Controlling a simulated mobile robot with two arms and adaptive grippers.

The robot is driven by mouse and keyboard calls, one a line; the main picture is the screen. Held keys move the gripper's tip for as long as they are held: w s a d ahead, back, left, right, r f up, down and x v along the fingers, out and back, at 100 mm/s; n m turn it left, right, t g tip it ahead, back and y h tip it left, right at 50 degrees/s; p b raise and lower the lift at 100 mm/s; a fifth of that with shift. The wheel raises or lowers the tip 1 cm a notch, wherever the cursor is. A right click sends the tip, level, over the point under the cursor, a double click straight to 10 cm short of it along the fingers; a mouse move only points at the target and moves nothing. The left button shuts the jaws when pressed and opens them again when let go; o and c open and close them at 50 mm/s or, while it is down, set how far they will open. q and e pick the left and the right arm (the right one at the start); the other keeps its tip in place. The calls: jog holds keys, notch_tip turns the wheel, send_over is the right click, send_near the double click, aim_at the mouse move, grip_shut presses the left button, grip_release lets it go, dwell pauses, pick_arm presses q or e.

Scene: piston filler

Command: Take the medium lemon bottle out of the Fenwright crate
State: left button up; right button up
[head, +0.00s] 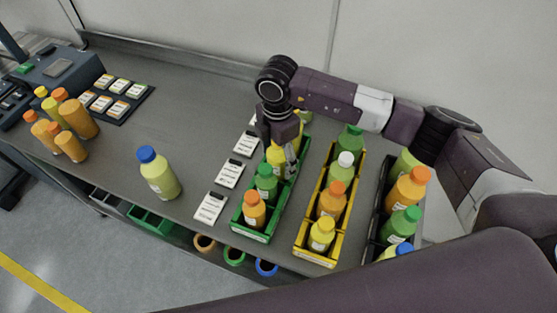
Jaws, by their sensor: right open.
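A green crate (236,219) holds a row of bottles: an orange one (254,212) in front, a green one (265,184) behind it, then a yellow lemon-coloured bottle (276,161). My right gripper (284,152) is open and reaches down over the green crate at this yellow bottle, partly covering it. I cannot tell whether the fingers touch it. Another small yellow bottle (321,236) stands at the front of the yellow crate (301,238). The crate names are too small to read, so I cannot tell which is Fenwright. My left gripper is not in view.
A black crate (370,236) with several bottles stands at the right. White label cards (210,207) lie left of the green crate. A blue-capped bottle (161,178) stands alone. Several orange and yellow bottles (76,119) stand at left.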

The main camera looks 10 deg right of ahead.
jog(key=c, duration=1.5)
jog(key=shift+c, duration=0.6)
jog(key=shift+r, duration=0.15)
